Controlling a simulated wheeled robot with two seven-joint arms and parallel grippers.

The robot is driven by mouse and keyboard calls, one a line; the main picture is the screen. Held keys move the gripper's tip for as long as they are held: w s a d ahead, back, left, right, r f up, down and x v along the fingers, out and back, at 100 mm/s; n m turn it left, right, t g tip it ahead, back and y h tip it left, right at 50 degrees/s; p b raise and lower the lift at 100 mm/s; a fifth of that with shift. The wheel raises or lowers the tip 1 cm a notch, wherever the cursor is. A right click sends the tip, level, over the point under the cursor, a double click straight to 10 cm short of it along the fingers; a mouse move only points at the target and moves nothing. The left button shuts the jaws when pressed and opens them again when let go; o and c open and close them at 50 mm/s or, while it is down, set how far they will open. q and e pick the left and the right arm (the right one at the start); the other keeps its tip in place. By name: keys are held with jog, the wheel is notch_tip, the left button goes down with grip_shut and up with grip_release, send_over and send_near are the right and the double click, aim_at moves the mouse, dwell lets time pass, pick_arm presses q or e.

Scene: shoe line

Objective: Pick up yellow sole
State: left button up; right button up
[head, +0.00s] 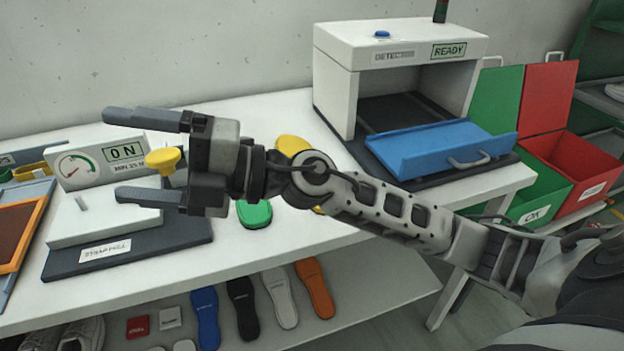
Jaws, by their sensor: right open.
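A yellow sole (291,145) lies on the white table, mostly hidden behind my right arm. One rounded end shows above the arm, and a small yellow edge shows below it. My right gripper (118,154) is open, with its fingers pointing left. My left gripper is not in view.
A green piece (254,214) lies just below my right wrist. The press (105,225) stands left, the detector box (400,50) with a blue tray (440,146) right. Green (538,205) and red (580,160) bins stand beyond. Several soles lie on the shelf below (390,285).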

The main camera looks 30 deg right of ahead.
jog(key=w+d+f+n+g+h, duration=0.4)
jog(key=d+f+n+h, duration=0.1)
jog(key=d+f+h, duration=0.55)
jog(key=w+d+r+m+h, duration=0.15)
jog(key=d+h, duration=0.35)
jog(key=d, duration=0.5)
jog(key=w+d+r+m+h, duration=0.1)
jog(key=d+m+h, duration=0.1)
jog(key=d+h, duration=0.5)
jog(key=w+d+f, duration=0.1)
jog(key=f, duration=0.2)
jog(key=w+d+f+y, duration=0.1)
jog(key=f, duration=0.2)
jog(key=w+d+f+y+p, duration=0.1)
jog(key=f, duration=0.2)
jog(key=shift+w, duration=0.1)
jog(key=shift+p+x, duration=0.35)
jog(key=shift+x, duration=0.45)
jog(key=x, duration=0.3)
jog(key=shift+a+f+p, duration=0.25)
jog(key=shift+f+p, duration=0.1)
jog(key=shift+f, duration=0.35)
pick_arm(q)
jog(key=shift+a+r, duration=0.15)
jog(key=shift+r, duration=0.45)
pick_arm(e)
jog(key=shift+w+r, duration=0.1)
jog(key=c, duration=1.2)
jog(key=shift+r, duration=0.1)
jog(key=shift+c, duration=0.2)
